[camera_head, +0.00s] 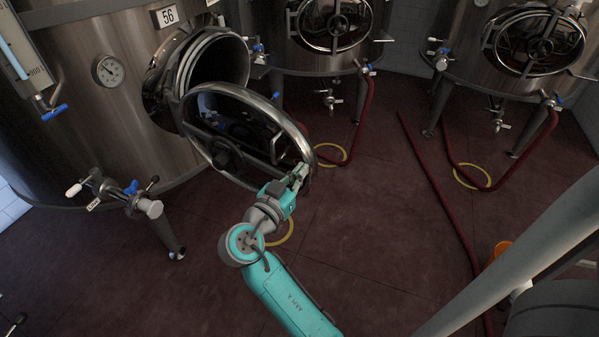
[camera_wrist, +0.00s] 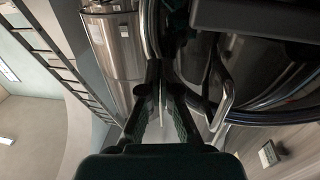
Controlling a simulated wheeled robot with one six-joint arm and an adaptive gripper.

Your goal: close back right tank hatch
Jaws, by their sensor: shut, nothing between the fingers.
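The steel tank (camera_head: 75,130) with the number 56 at the left has its round hatch door (camera_head: 215,160) swung open, away from the dark round opening (camera_head: 222,62). A wheel and bars show on the door. My gripper (camera_head: 302,170) is at the door's right rim, beside its handle bar, with its fingers shut and nothing held. In the wrist view my gripper (camera_wrist: 160,72) points at the door's edge, and the bent handle bar (camera_wrist: 222,95) is just right of the fingers. Whether the fingers touch the door cannot be told. The back right tank's hatch (camera_head: 535,42) looks shut.
A middle tank (camera_head: 330,60) stands behind, its hatch seemingly shut. Red hoses (camera_head: 435,180) and yellow rings (camera_head: 472,176) lie on the dark red floor. Valves (camera_head: 130,195) stick out from the left tank's lower front.

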